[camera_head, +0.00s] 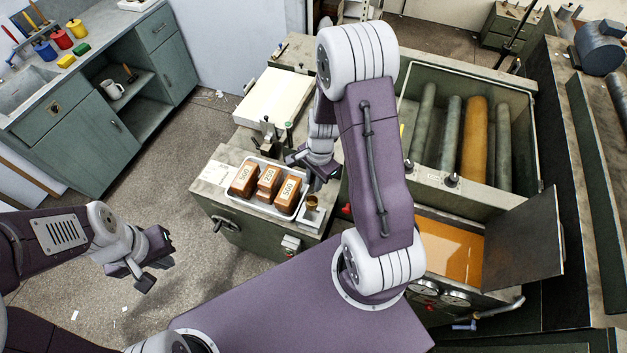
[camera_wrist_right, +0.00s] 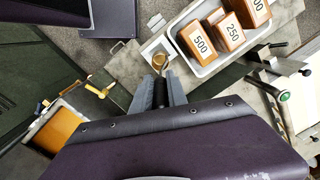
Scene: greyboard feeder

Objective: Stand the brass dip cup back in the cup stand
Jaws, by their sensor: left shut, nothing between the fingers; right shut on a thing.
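The brass dip cup (camera_head: 312,201) shows just below my right gripper (camera_head: 322,174) in the head view. In the right wrist view the cup's brass bowl (camera_wrist_right: 160,62) is beyond the fingertips, and its dark handle is between the fingers of my right gripper (camera_wrist_right: 160,96). The gripper is shut on the handle. The pale cup stand (camera_head: 311,216) is at the bench corner, and in the right wrist view the stand (camera_wrist_right: 155,45) is partly behind the cup. I cannot tell whether the cup is seated or just above it. My left gripper (camera_head: 157,265) is shut and empty over the floor.
A white tray (camera_head: 240,200) with three brown blocks marked 500, 250 and 500 lies beside the stand. An open orange tank (camera_head: 440,250) and a roller box (camera_head: 412,180) stand to the right. The floor at left is open.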

